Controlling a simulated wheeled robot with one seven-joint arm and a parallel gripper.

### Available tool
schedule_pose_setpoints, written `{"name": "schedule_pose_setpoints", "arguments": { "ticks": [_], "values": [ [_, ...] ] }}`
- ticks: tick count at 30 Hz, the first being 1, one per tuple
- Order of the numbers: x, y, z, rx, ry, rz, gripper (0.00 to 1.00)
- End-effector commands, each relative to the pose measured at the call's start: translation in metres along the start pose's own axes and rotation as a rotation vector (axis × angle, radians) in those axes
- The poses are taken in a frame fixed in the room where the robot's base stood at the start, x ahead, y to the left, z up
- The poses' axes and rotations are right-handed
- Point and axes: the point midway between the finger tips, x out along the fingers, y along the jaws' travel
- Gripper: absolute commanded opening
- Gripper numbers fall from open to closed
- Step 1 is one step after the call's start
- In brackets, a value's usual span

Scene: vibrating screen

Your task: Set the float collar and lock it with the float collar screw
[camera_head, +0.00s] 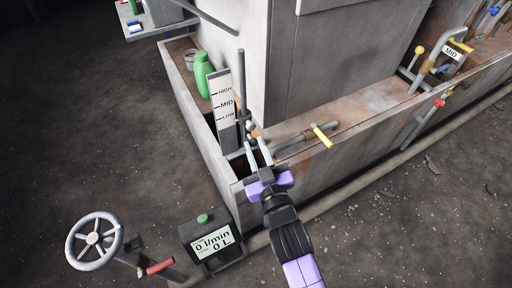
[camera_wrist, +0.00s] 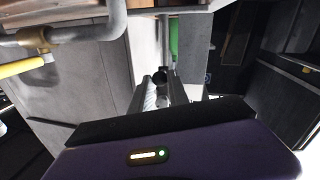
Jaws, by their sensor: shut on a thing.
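A dark vertical float rod (camera_head: 241,85) stands beside the gauge plate marked HIGH, MID and LOW (camera_head: 223,100). A dark collar (camera_head: 245,118) sits on the rod, roughly level with the span between MID and LOW. My gripper (camera_head: 257,147) reaches in from the lower right, its fingertips just below and beside the collar. In the wrist view, the fingers are shut on a small dark round knob (camera_wrist: 160,77), which looks like the float collar screw. The fingers partly hide it, and I cannot tell how far it is screwed in.
A yellow-handled valve pipe (camera_head: 322,135) lies close to the right of my gripper. A green bottle (camera_head: 203,75) stands on the trough behind the gauge. A flow display (camera_head: 212,240) and handwheel (camera_head: 94,240) stand at lower left. The machine's tall wall rises behind the rod.

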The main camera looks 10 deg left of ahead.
Motion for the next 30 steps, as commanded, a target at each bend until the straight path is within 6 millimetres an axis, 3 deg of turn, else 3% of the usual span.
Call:
{"name": "schedule_pose_setpoints", "arguments": {
  "ticks": [17, 30],
  "values": [
    [0.000, 0.001, -0.004, 0.000, 0.000, 0.000, 0.00],
    [0.000, 0.011, -0.057, 0.000, 0.001, 0.000, 0.00]
  ]
}}
